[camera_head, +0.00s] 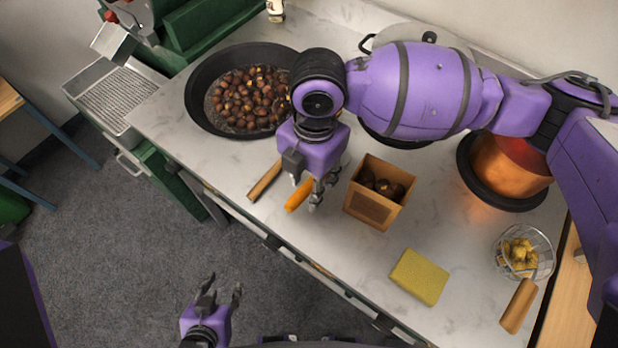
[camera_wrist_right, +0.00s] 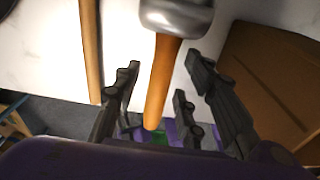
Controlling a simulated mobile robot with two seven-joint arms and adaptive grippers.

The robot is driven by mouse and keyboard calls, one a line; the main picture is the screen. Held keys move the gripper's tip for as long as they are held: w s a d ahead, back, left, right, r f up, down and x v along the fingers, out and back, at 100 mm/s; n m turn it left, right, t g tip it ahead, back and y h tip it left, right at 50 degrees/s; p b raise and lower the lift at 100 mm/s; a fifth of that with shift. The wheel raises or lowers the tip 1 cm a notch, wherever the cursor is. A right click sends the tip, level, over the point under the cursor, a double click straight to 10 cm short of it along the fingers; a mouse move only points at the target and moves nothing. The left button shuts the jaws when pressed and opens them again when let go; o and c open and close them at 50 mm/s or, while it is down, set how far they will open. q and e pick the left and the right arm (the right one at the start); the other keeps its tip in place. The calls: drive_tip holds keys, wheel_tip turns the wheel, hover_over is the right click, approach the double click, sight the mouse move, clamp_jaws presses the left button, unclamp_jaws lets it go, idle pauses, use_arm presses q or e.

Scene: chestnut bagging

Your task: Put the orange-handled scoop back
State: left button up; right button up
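The orange-handled scoop (camera_head: 298,195) is at the counter's front edge, left of the paper box. In the right wrist view its orange handle (camera_wrist_right: 162,82) runs between my right fingers, with the grey metal end at the top. My right gripper (camera_head: 321,193) points down at the handle. Its fingers (camera_wrist_right: 162,85) stand apart, with visible gaps on both sides of the handle. The scoop's metal end is hidden in the head view by my right gripper. My left gripper (camera_head: 223,288) is open and empty, low over the floor in front of the counter.
A wooden handle (camera_head: 265,181) lies just left of the scoop. The paper box (camera_head: 371,207) with chestnuts stands close on the right. A black pan (camera_head: 202,101) of chestnuts is behind. A yellow sponge (camera_head: 419,277), wire skimmer (camera_head: 525,258) and glowing copper pot (camera_head: 508,170) are farther right.

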wheel_tip(320, 180, up, 12)
drive_tip(key=shift+w+d, duration=0.3)
drive_tip(key=shift+w, duration=0.15)
drive_tip(key=shift+f, duration=0.1)
